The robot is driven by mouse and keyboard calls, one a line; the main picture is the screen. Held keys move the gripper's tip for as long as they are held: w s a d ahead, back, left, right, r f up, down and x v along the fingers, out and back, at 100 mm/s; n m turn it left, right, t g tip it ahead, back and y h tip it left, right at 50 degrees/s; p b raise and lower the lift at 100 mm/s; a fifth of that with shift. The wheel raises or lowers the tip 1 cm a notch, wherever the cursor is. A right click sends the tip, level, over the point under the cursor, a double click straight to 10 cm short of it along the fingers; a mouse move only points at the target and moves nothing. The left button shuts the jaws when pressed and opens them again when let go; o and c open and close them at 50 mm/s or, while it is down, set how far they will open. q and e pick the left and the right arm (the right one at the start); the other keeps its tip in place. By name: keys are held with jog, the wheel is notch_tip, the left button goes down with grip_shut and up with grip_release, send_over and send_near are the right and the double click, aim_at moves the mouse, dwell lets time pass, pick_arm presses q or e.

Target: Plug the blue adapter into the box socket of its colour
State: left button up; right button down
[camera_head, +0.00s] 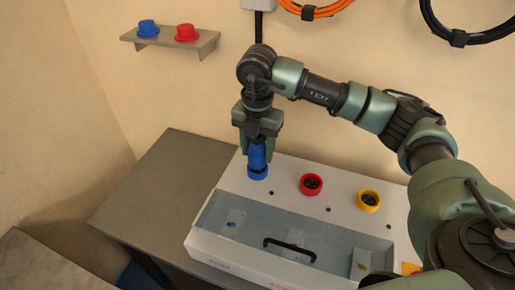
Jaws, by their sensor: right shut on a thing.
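The blue adapter (257,156) is upright in my right gripper (257,143), whose fingers are shut around its upper part. Its lower end meets the blue socket (257,174) on the top panel of the white box (232,181). The adapter and gripper hide the opening of the blue socket, so I cannot tell how deep the adapter sits. The red socket (311,184) and yellow socket (369,200) are to the right on the same panel, both open and empty. My left gripper is out of view.
The box has a recessed tray with a black handle (290,248) at its front. It stands on a grey table (150,190), bare at left. A wall shelf (172,42) holds a blue cap (148,28) and a red cap (186,33). Coiled cables (465,37) hang at upper right.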

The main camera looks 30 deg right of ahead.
aim_at(258, 157)
jog(key=shift+f+b, duration=1.2)
jog(key=shift+f, duration=0.4)
jog(key=c, duration=0.6)
grip_release()
notch_tip(258, 157, up, 8)
jog(key=shift+f+b, duration=0.1)
jog(key=shift+b, duration=0.75)
